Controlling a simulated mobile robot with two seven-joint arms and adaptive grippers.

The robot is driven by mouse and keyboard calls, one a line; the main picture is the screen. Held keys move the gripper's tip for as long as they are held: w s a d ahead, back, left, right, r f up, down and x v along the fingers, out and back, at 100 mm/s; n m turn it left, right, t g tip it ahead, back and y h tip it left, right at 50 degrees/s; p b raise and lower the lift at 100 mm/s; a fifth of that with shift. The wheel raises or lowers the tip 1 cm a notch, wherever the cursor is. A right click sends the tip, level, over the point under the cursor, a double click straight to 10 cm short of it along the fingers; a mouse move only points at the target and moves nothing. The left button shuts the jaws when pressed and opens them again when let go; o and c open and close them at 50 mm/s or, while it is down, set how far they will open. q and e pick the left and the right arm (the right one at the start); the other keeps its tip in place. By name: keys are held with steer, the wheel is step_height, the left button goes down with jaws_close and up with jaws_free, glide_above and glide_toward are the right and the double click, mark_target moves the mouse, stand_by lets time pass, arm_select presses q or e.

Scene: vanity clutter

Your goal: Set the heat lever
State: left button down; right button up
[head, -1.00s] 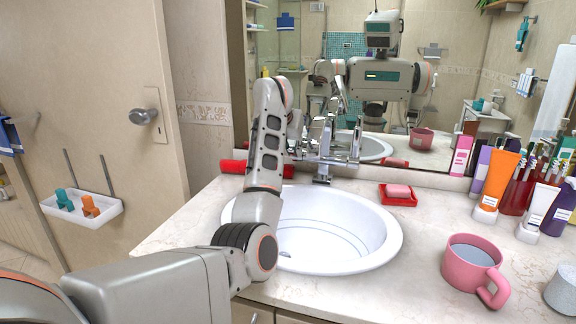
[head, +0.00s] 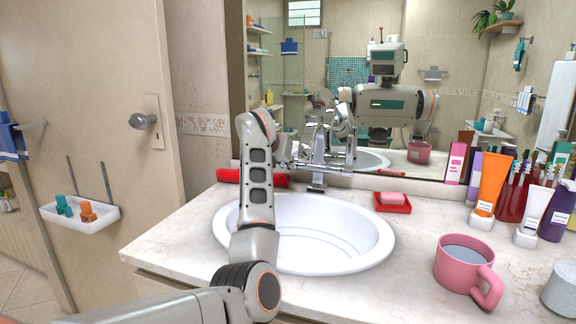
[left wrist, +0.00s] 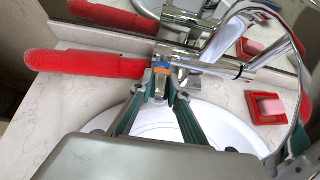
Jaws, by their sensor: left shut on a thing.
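The chrome faucet (head: 317,178) stands behind the white sink, against the mirror. In the left wrist view its chrome body (left wrist: 215,67) carries a small heat lever with an orange and blue mark (left wrist: 161,69). My left gripper (left wrist: 168,84), with teal-sided fingers, is at the lever and shut on it, the fingertips close on either side. In the head view my left arm reaches over the sink's left side and largely hides this gripper and the lever. My right gripper is not directly in view.
A red roll (head: 232,176) lies left of the faucet, close to my left gripper. The white sink (head: 375,240) is empty. A red soap dish (head: 393,208), a pink mug (head: 466,265) and several tubes and bottles stand to the right. The mirror (head: 450,60) closes off the back.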

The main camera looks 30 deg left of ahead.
arm_select(q)
steer(key=shift+d+f, duration=0.1)
arm_select(e)
steer(key=shift+w, duration=0.1)
arm_select(q)
steer(key=c, duration=1.9)
jaws_free()
arm_select(e)
steer(key=shift+a, duration=0.1)
steer(key=shift+s+f, duration=0.1)
steer(key=shift+s, duration=0.15)
arm_select(q)
steer(key=shift+s+r, duration=0.45)
steer(key=v, duration=1)
steer(key=shift+s+d+r, duration=0.1)
steer(key=shift+s+r, duration=0.05)
steer(key=shift+s, duration=0.25)
